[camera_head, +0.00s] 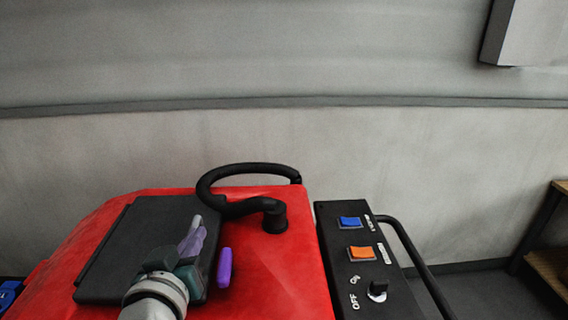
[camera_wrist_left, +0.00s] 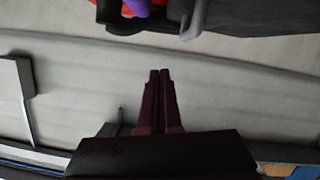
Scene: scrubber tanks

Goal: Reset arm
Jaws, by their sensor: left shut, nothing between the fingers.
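My left arm comes in from the bottom of the head view, and my left gripper (camera_head: 196,222) is above the black lid of the red scrubber tank (camera_head: 285,285). Its purple fingers are pressed together and hold nothing. In the left wrist view the shut fingers (camera_wrist_left: 159,74) point toward the grey wall, with nothing between them. The black lid (camera_head: 125,245) lies flat on the tank top. A small purple handle (camera_head: 224,268) stands beside the lid's right edge. My right gripper is not in view.
A black hose (camera_head: 213,180) loops over the tank's back edge. To the right, a black control panel (camera_head: 345,275) carries a blue switch (camera_head: 350,222), an orange switch (camera_head: 361,253) and a knob (camera_head: 377,290). A black rail (camera_head: 415,265) runs beside it. The grey wall (camera_head: 420,150) stands behind.

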